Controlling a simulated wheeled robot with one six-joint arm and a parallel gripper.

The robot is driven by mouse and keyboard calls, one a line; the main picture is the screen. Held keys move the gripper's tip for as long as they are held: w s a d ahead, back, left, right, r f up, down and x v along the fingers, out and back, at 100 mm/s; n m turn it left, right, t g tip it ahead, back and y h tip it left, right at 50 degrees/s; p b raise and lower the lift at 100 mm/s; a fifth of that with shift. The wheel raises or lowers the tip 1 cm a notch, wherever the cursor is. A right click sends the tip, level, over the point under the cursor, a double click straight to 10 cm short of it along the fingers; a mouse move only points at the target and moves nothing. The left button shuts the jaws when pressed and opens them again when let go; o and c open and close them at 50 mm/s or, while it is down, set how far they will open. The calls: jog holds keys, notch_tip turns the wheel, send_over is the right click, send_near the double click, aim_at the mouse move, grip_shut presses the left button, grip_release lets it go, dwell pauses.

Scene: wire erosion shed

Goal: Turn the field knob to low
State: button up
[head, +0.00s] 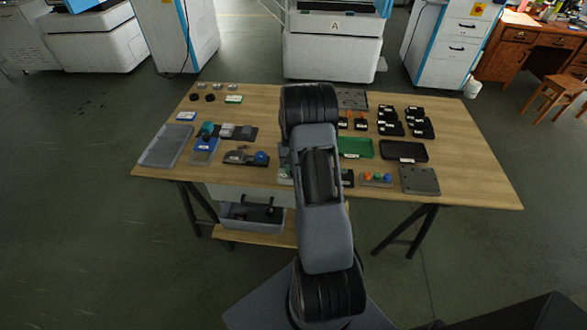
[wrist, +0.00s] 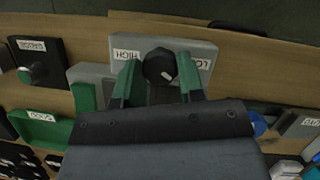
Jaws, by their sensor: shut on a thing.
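The field knob (wrist: 158,66) is round and black, on a light grey plate (wrist: 208,47) near the table edge in the wrist view. Its pale mark points to the lower right of the picture. An upside-down HIGH label (wrist: 126,55) is to its left and an upside-down label reading LOW (wrist: 197,63) to its right. My gripper (wrist: 159,75) has green fingers, one on each side of the knob, shut on it. In the head view my arm covers the knob and the gripper.
In the head view, a green tray (head: 356,148), a black tray (head: 404,158) and a grey plate (head: 420,180) lie right of my arm. A grey tray (head: 160,155) lies far left.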

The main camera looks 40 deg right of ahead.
dwell(0.4)
jog(key=o, duration=0.9)
jog(key=v, duration=1.4)
jog(key=shift+b, duration=0.4)
